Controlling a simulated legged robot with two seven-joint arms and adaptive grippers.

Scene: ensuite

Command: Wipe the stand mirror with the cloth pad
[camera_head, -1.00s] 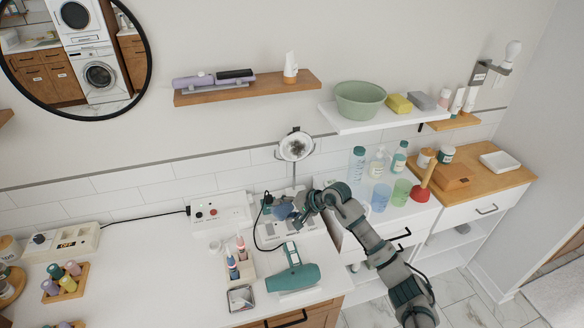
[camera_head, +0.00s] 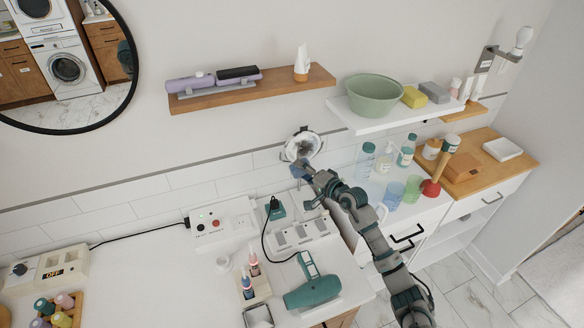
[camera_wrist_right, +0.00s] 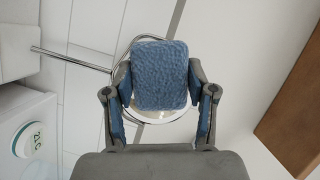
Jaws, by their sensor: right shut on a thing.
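The stand mirror (camera_head: 302,144) is small and round with a pale rim, near the tiled wall behind the counter. My right gripper (camera_head: 303,171) is just below and in front of its lower edge. In the right wrist view my right gripper (camera_wrist_right: 160,95) is shut on the blue cloth pad (camera_wrist_right: 160,72), which also shows in the head view (camera_head: 297,170). Behind the pad the round rim of the mirror (camera_wrist_right: 150,118) shows in the wrist view; the pad hides most of its face. I cannot tell whether pad and mirror touch. My left gripper is not in view.
A teal hair dryer (camera_head: 312,287), a power strip (camera_head: 300,232) and a socket box (camera_head: 222,222) lie on the white counter. A wooden shelf (camera_head: 250,90) is above left, a white shelf with a green bowl (camera_head: 373,95) above right. Bottles and cups stand to the right.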

